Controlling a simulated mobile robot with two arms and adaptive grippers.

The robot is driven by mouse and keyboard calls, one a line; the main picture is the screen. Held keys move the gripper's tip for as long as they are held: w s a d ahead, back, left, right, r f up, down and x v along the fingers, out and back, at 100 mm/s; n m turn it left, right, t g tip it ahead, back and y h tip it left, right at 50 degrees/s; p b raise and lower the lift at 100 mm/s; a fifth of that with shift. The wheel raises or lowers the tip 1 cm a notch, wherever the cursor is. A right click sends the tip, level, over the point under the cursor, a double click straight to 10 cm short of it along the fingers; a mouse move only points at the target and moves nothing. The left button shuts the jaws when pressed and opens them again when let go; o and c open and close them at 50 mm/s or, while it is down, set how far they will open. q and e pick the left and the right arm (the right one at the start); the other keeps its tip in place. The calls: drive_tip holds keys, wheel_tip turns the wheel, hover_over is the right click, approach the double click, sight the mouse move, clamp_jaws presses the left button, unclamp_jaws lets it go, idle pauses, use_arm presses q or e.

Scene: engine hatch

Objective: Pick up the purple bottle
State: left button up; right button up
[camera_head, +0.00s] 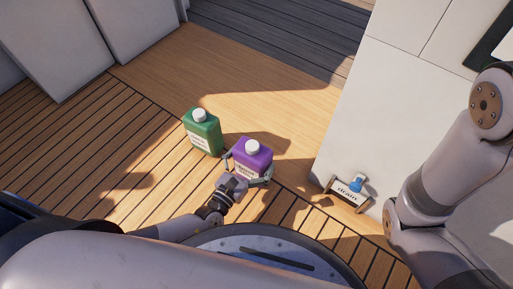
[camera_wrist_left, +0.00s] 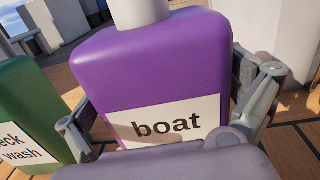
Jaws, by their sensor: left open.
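The purple bottle (camera_head: 254,157) with a white cap stands upright on the wooden deck in the head view. In the left wrist view the purple bottle (camera_wrist_left: 160,75) fills the middle, with a white label reading "boat". My left gripper (camera_head: 247,172) is open, with one finger on each side of the bottle. The fingers of my left gripper (camera_wrist_left: 165,108) show at both sides of it in the wrist view; I cannot tell whether they touch it. My right arm shows at the right of the head view, but its gripper is not in view.
A green bottle (camera_head: 203,132) with a white cap stands close to the left of the purple one. A small stand labelled "drain" (camera_head: 348,193) with a blue item (camera_head: 356,184) is at the right, by a white wall (camera_head: 365,110). Deck behind the bottles is clear.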

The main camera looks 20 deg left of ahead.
use_arm(q)
drive_tip(key=c, duration=1.6)
drive_tip(key=shift+w+r, duration=0.1)
drive_tip(key=shift+r, duration=0.1)
drive_tip(key=shift+c, duration=0.4)
